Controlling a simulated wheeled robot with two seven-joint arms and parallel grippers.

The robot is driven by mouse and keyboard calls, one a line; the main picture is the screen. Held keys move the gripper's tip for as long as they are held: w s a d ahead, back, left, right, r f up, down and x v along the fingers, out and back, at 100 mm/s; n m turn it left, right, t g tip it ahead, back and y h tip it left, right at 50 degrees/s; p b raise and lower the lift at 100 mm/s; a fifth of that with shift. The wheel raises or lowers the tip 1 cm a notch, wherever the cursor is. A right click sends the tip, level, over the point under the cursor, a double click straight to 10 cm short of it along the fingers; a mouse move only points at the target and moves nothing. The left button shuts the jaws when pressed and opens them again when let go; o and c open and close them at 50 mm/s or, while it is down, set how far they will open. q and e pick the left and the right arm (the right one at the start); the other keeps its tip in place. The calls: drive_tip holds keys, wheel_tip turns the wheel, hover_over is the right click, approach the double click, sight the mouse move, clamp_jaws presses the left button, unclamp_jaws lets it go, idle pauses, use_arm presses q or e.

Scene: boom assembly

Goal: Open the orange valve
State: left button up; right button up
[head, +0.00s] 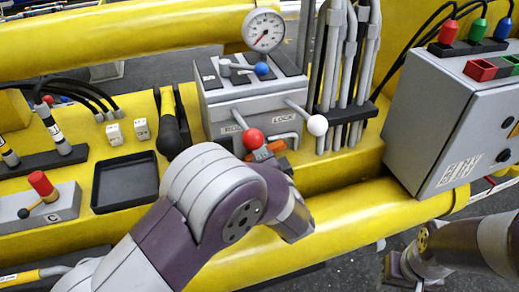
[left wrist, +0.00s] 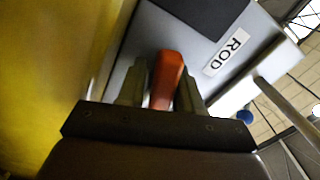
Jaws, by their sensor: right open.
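The orange valve handle (head: 268,151) shows at the lower front of the grey control box (head: 246,109), partly hidden behind my left arm. In the left wrist view the orange handle (left wrist: 166,80) stands between the two fingers of my left gripper (left wrist: 163,90). The fingers flank it closely; I cannot tell whether they press on it. In the head view the left gripper is mostly hidden by its own arm. My right gripper (head: 398,272) is open and empty over the floor at the lower right.
A red-knobbed lever (head: 253,138) and a white-knobbed lever (head: 317,125) stick out close to the valve. A pressure gauge (head: 264,30) and a blue knob (head: 262,68) are above. A black tray (head: 125,181) is left; a grey electrical box (head: 443,120) is right.

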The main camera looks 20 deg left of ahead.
use_arm(q)
drive_tip(key=c, duration=0.4)
drive_tip(key=shift+s+f, duration=0.1)
drive_tip(key=shift+f, duration=0.1)
idle(0.3)
